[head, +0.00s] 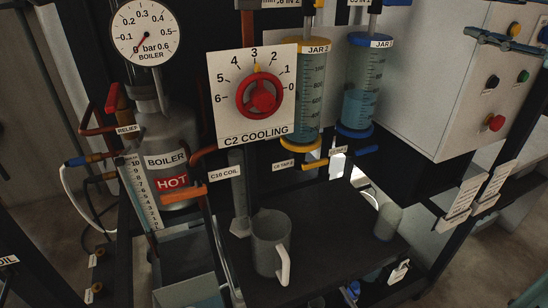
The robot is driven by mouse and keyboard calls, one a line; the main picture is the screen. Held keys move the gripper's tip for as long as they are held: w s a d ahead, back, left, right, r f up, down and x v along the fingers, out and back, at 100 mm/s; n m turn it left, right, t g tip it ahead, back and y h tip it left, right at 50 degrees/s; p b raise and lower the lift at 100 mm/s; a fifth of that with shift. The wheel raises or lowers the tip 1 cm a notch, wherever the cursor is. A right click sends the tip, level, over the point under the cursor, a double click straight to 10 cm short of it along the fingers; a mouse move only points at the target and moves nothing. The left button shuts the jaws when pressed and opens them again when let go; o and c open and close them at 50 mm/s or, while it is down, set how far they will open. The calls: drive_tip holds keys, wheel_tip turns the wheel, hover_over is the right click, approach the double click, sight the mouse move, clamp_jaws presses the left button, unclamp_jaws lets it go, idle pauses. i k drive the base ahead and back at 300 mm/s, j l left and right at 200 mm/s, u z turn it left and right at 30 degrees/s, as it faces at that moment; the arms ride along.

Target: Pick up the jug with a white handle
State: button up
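The jug (267,241) is a grey, cloudy vessel with a white handle (284,266). It stands upright on the dark shelf (330,213) in the lower middle of the head view. The handle is on its right side, facing the viewer. My gripper is not seen in this view, so its distance from the jug cannot be told.
A coil column (240,190) stands close behind the jug. A smaller grey cup (388,222) stands to the right. The cooling dial (263,95) and two jars (311,95) (363,90) hang above. The boiler (165,145) is left; the shelf between jug and cup is clear.

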sight(269, 231)
drive_tip(key=k+j, duration=0.2)
drive_tip(key=j, duration=0.2)
drive_tip(key=k+j, duration=0.15)
drive_tip(key=j, duration=0.2)
drive_tip(key=k+j+u, duration=0.1)
drive_tip(key=j, duration=0.3)
drive_tip(key=k, duration=0.1)
